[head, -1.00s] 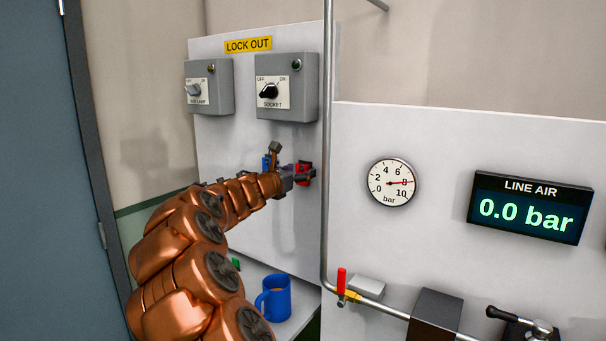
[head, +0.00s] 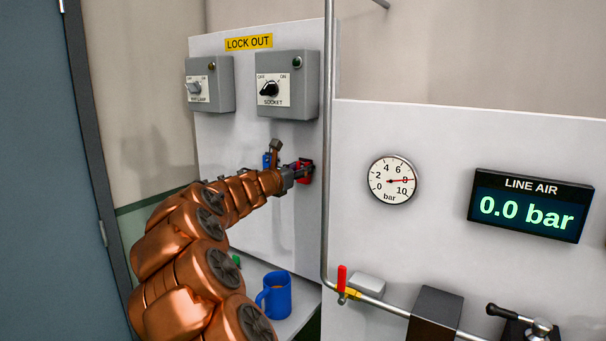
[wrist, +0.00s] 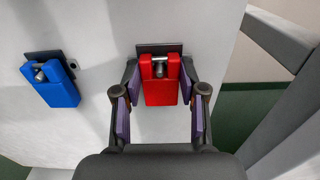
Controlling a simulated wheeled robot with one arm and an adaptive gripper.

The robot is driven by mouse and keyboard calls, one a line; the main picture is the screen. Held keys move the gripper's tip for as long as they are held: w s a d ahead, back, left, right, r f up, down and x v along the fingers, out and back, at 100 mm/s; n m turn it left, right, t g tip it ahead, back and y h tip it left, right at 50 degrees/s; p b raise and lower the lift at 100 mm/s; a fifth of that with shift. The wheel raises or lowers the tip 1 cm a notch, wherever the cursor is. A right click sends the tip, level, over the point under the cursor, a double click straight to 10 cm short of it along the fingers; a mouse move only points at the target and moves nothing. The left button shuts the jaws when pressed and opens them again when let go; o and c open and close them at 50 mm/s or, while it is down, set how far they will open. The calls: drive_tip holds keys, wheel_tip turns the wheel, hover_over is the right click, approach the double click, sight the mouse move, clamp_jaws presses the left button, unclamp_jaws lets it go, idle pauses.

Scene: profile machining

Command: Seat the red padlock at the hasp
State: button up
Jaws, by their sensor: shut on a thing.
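The red padlock (wrist: 161,92) is upright between my fingers in the wrist view, its shackle against a dark plate (wrist: 146,48) with a metal peg on the white board. My gripper (wrist: 160,95) is shut on it, purple pads along its sides. In the head view my gripper (head: 297,173) is at the board's right side, and the red padlock (head: 305,177) shows partly behind the fingers. Whether this dark plate is the hasp, I cannot tell. A blue padlock (wrist: 56,88) hangs on a similar plate to the left.
Two grey switch boxes, one marked SOCKET (head: 287,85), sit above on the LOCK OUT board. A vertical pipe (head: 328,150) runs close to the right of my gripper. A blue mug (head: 276,295) stands below on a shelf. A gauge (head: 392,180) is further right.

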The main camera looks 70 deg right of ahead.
drive_tip(key=shift+b, duration=0.35)
drive_tip(key=b+v, duration=0.3)
drive_tip(key=v, duration=1.5)
drive_tip(key=shift+r, duration=0.1)
